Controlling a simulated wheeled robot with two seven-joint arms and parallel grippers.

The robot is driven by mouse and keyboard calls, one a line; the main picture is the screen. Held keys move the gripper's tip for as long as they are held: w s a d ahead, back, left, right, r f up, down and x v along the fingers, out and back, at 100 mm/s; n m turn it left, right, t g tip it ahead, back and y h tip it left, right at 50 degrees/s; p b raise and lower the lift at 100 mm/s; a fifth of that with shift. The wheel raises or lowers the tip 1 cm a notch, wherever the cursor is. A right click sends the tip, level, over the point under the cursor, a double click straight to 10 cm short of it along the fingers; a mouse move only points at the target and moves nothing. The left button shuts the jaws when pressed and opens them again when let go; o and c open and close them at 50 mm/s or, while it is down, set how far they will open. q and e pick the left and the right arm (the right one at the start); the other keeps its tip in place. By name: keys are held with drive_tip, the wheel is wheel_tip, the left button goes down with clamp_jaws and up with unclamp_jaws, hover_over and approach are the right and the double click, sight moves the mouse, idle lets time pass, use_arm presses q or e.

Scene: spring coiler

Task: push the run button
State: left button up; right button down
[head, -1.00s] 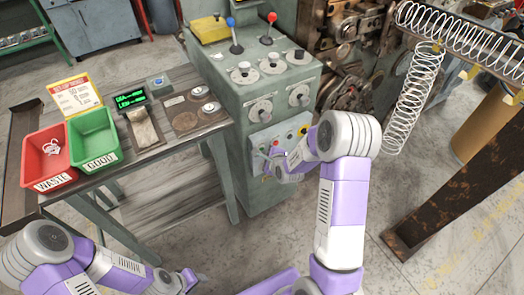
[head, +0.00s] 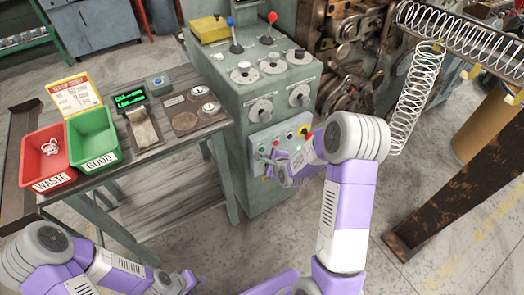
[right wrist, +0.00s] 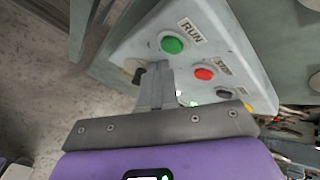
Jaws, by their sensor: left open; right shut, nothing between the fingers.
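The green run button (right wrist: 172,45), labelled RUN, sits on the grey control panel (right wrist: 140,40) in the right wrist view. In the head view my right gripper (head: 270,158) is in front of the panel's lower left part. My left gripper (head: 187,280) is open and empty at the bottom, away from the panel.
A red stop button (right wrist: 204,73) and a black knob (right wrist: 224,93) sit beside the run button. The bench on the left holds a red waste bin (head: 42,178), a green good bin (head: 88,150) and a display (head: 130,98). A coiled spring (head: 415,90) hangs at the right.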

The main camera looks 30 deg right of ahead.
drive_tip(key=s, duration=0.2)
drive_tip(key=s+b, duration=0.1)
drive_tip(key=s, duration=0.2)
drive_tip(key=shift+d, duration=0.2)
idle(0.7)
drive_tip(key=s+a+f+n+g+y+p, duration=0.2)
drive_tip(key=s+a+f+n+g, duration=0.3)
drive_tip(key=s+a+n, duration=0.5)
drive_tip(key=s+a+f+n+g+y+p, duration=0.2)
drive_tip(key=s+a+f+n+g+p, duration=0.2)
drive_tip(key=s+a+n, duration=0.6)
wheel_tip(320, 180, down, 2)
drive_tip(key=shift+a+f+n+g+y, duration=0.15)
drive_tip(key=shift+n+g+y, duration=0.35)
drive_tip(key=shift+n, duration=0.7)
drive_tip(key=shift+s, duration=0.1)
